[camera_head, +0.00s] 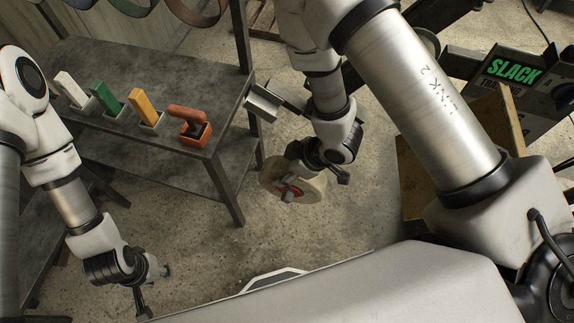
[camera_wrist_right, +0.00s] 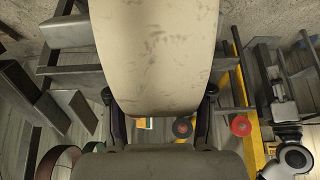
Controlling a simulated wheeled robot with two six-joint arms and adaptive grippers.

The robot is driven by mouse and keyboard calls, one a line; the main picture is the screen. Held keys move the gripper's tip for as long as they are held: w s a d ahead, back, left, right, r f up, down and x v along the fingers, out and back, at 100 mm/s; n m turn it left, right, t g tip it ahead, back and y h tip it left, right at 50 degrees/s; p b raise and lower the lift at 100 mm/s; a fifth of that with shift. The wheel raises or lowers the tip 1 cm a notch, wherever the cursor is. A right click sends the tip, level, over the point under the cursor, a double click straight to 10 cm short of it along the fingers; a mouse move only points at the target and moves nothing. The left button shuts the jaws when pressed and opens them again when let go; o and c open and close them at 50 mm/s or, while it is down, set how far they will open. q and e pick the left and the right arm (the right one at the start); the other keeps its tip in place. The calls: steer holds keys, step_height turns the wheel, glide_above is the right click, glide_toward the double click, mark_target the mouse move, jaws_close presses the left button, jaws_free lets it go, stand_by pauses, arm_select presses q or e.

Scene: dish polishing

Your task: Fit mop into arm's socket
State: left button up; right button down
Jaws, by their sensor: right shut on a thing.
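The mop appears to be the round cream disc (camera_head: 309,190) with a red centre, below the table's right end in the head view. My right gripper (camera_head: 318,166) is shut on it. In the right wrist view the cream mop (camera_wrist_right: 155,50) fills the upper middle, between the fingers (camera_wrist_right: 160,108) of my right gripper. My left gripper (camera_head: 153,285) is at the lower left, open and empty, apart from the table. I cannot tell for certain which part is the socket. A grey metal bracket (camera_head: 262,101) stands out by the table's right corner, above and left of the mop.
The dark metal table (camera_head: 180,165) carries white (camera_head: 70,88), green (camera_head: 105,98) and yellow (camera_head: 143,105) blocks and an orange-red holder (camera_head: 191,125). A box marked SLACK (camera_head: 512,72) is at the upper right. Bare floor (camera_head: 200,240) lies below the table.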

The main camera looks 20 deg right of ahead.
steer(key=shift+w+r, duration=0.1)
steer(key=shift+w+d+p, duration=0.2)
steer(key=shift+w+d, duration=0.6)
steer(key=shift+w, duration=0.25)
steer(key=shift+w+d+p, duration=0.25)
steer(key=shift+w+d, duration=0.5)
steer(key=shift+w, duration=0.35)
steer(key=shift+w+d+p, duration=0.2)
steer(key=shift+w+d, duration=0.6)
steer(key=shift+w, duration=0.25)
steer(key=shift+w+d+p, duration=0.5)
steer(key=shift+w+p, duration=0.15)
steer(key=shift+w, duration=0.15)
steer(key=shift+w+d, duration=0.2)
steer(key=shift+w, duration=0.1)
steer(key=shift+w+d+p, duration=0.4)
steer(key=shift+w+p, duration=0.05)
steer(key=shift+w, duration=0.1)
